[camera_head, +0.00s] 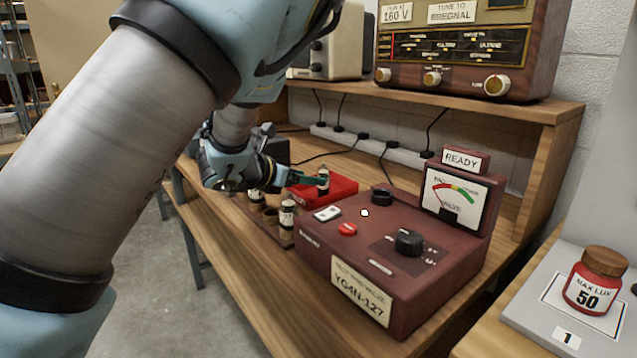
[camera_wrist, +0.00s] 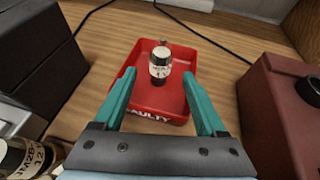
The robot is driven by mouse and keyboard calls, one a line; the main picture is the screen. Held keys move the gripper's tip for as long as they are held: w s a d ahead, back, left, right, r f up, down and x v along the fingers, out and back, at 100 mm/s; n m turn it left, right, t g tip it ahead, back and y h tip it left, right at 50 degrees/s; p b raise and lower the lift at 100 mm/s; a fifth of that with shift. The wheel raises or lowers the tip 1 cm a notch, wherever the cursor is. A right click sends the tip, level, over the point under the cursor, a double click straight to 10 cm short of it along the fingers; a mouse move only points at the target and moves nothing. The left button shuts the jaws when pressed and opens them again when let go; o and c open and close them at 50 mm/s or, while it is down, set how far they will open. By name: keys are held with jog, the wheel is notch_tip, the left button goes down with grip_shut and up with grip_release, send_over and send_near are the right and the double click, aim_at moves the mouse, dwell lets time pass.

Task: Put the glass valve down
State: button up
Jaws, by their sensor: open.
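The glass valve (camera_wrist: 160,62) with a pale label and dark top stands upright in the red tray (camera_wrist: 150,118), whose front lettering reads "AULTY" where visible. My gripper (camera_wrist: 160,78) is open, one teal finger on each side of the valve, with visible gaps between. In the head view the valve (camera_head: 323,184) shows by the fingertips of my gripper (camera_head: 318,180), above the red tray (camera_head: 343,192). The fingers partly cover the tray.
A maroon tester (camera_head: 400,265) with a "READY" sign (camera_head: 465,160) stands right of the tray. A rack with labelled valves (camera_head: 287,214) is in front of it. A radio (camera_head: 455,50) stands on the shelf above. A red jar (camera_head: 595,280) is at far right.

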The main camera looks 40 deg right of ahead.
jog(key=v, duration=0.5)
dwell(0.4)
